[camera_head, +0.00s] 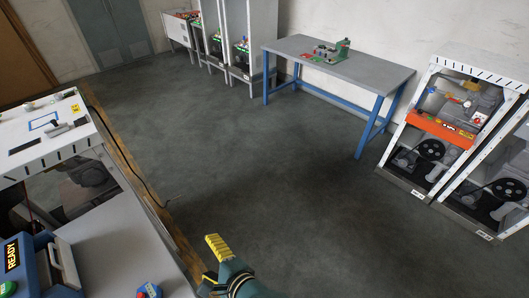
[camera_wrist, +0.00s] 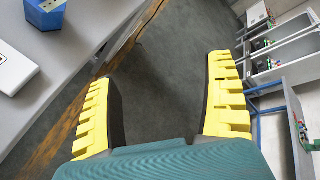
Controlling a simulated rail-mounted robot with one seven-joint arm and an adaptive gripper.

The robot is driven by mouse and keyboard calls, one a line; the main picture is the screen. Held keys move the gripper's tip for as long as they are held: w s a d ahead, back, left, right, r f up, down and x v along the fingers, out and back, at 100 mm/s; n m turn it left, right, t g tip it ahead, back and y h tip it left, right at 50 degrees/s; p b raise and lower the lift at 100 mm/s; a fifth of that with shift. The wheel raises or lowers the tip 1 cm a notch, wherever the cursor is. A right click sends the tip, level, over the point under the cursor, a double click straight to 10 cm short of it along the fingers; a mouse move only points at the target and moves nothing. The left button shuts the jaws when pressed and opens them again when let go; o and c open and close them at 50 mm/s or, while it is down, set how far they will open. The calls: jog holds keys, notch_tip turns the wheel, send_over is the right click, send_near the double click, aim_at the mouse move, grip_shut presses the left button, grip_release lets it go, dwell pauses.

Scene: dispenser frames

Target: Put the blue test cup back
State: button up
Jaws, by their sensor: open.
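My gripper (camera_head: 213,265) is open and empty, low in the head view, over the floor just right of the grey counter. In the wrist view its two yellow fingers are wide apart, with only dark floor between them (camera_wrist: 160,72). A small blue faceted object (camera_wrist: 45,12) stands on the counter at the top left of the wrist view, apart from the fingers and cut by the edge. A blue object with green and red on top (camera_head: 149,290) is at the bottom of the head view. I cannot tell whether either is the blue test cup.
A blue-legged table (camera_head: 345,68) bears a green device (camera_head: 331,51). Dispenser frames (camera_head: 440,120) stand at the right, others at the back. The middle floor is clear.

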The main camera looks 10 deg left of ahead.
jog(key=w+d+r+n+t+h, duration=0.25)
jog(key=d+r, duration=0.25)
jog(key=r, duration=0.3)
jog(key=w+d+r+n+t+h, duration=0.1)
jog(key=w+d+r+n+t, duration=0.2)
jog(key=d+r, duration=0.45)
jog(key=w+d+r+n+t+h, duration=0.25)
jog(key=d+r+t, duration=0.2)
jog(key=r, duration=0.45)
jog(key=s+d+r+n+t+h, duration=0.2)
jog(key=s+d+r+t+h, duration=0.1)
jog(key=r, duration=0.5)
jog(key=s+d+r+n+t+h, duration=0.2)
jog(key=s+d+r, duration=0.3)
jog(key=r, duration=0.3)
jog(key=shift+s+d+t+h, duration=0.15)
jog(key=shift+d+t+h, duration=0.45)
jog(key=shift+d, duration=0.25)
jog(key=shift+r, duration=0.15)
notch_tip(320, 180, up, 20)
jog(key=p, duration=1.9)
jog(key=shift+f+p, duration=0.2)
jog(key=shift+p, duration=0.15)
